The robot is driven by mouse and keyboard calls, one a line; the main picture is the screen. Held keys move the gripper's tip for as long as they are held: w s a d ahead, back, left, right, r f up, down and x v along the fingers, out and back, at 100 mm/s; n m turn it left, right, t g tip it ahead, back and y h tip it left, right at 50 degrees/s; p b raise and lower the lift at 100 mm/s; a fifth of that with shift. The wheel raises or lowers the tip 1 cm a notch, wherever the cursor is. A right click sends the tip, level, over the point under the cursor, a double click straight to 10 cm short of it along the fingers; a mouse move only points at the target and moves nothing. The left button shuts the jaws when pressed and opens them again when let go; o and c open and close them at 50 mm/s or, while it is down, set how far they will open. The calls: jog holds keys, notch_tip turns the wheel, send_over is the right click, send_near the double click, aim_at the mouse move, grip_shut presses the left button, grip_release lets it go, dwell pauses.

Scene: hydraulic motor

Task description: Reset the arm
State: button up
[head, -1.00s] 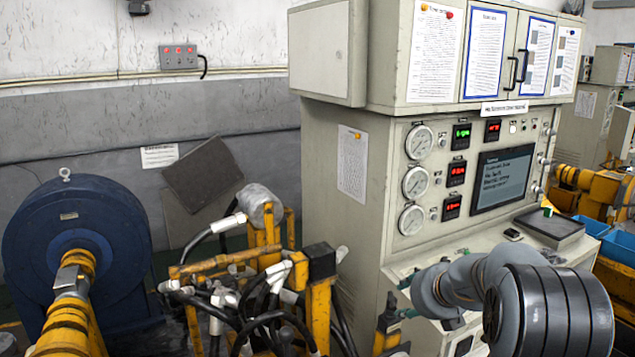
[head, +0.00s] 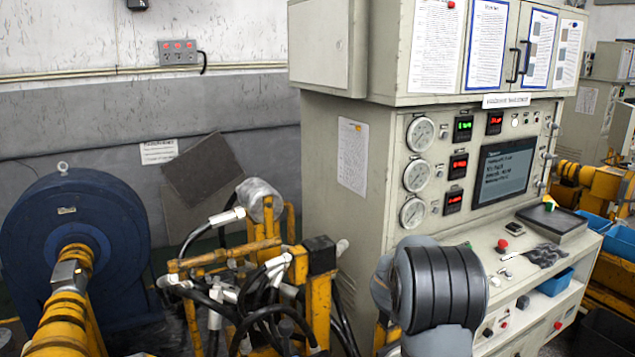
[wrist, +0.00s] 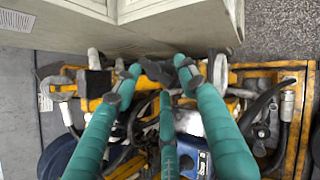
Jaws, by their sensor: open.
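My gripper (wrist: 158,78) shows in the wrist view as teal fingers with grey tips. The fingers are spread apart and nothing is seen held between them. It is over the yellow frame with hoses (wrist: 285,90), below the pale cabinet edge at the top. I cannot tell how near the tips are to the frame. In the head view my grey and black arm link is in front of the control cabinet (head: 328,190), and the gripper itself is not visible there.
A large blue motor housing (head: 115,230) with a yellow shaft (head: 75,300) stands at left. The hose frame (head: 222,257) stands between it and the cabinet. The cabinet has gauges, a screen (head: 505,170) and a shelf with a blue bin (head: 556,282). Blue bins also stand at far right.

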jog(key=shift+w+a+m+g+h, duration=0.1)
jog(key=shift+a+m+g+h, duration=0.05)
jog(key=shift+m+h, duration=0.3)
jog(key=shift+w+a+m+g+h, duration=0.15)
jog(key=shift+m+h, duration=0.1)
jog(key=shift+m, duration=0.3)
jog(key=m+h, duration=0.1)
jog(key=m+g+h+p, duration=0.1)
jog(key=shift+a+r+m, duration=0.15)
jog(key=shift+a+m, duration=0.05)
jog(key=shift+m, duration=0.1)
jog(key=m+g+h+p, duration=0.1)
jog(key=p, duration=0.1)
jog(key=m+p, duration=0.2)
jog(key=shift+w+a+r+g+h, duration=0.1)
jog(key=shift+w+a+g+h, duration=0.05)
jog(key=shift+w+g+h, duration=0.2)
jog(key=m+g+h+p, duration=0.1)
jog(key=m+p, duration=0.1)
jog(key=shift+w+g+p, duration=0.1)
jog(key=shift+g+p, duration=0.15)
jog(key=shift+p, duration=0.15)
jog(key=b+v, duration=0.1)
jog(key=v, duration=0.1)
jog(key=shift+a, duration=0.3)
jog(key=shift+r, duration=0.15)
